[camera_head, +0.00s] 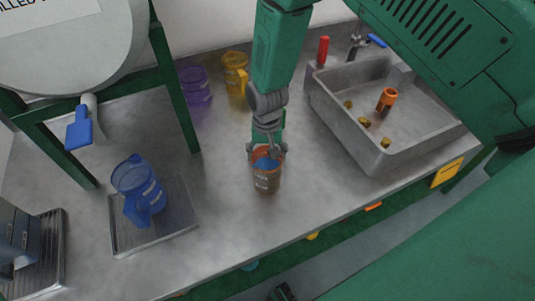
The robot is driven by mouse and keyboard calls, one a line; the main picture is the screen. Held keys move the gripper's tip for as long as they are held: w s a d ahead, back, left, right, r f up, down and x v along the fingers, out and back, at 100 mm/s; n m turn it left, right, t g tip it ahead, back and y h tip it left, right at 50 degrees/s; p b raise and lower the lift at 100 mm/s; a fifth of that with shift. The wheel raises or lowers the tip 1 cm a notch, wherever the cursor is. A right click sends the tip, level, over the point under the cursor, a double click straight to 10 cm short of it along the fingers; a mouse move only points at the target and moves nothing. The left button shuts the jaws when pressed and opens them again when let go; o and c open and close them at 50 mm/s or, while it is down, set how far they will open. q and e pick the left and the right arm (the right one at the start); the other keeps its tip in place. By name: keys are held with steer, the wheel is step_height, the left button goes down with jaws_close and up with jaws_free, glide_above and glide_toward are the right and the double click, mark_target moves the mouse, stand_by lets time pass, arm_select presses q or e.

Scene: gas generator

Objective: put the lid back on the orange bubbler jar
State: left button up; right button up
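The orange jar (266,181) stands upright on the metal worktop in the middle of the view. Its top looks open, with blue showing inside the rim. My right gripper (267,150) reaches down from above, with its fingers spread on both sides of the jar's rim. I cannot tell whether they press on it. An orange piece with a round opening (387,99) lies in the sink; it may be the jar's lid, but it is too small to be sure. My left gripper is not in view.
The sink (349,127) is at the right, with several small brass pieces and a tap. A blue jar (138,187) stands on a tray (184,216) at the left. Purple (194,85) and yellow (236,72) jars stand behind. The worktop around the orange jar is clear.

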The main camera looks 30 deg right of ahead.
steer(key=shift+a+r, duration=0.15)
steer(key=shift+r, duration=0.15)
steer(key=r, duration=0.3)
steer(key=d+r, duration=0.1)
steer(key=r, duration=0.2)
steer(key=shift+d, duration=0.15)
step_height(320, 180, up, 11)
steer(key=shift+r, duration=0.2)
steer(key=shift+a, duration=0.25)
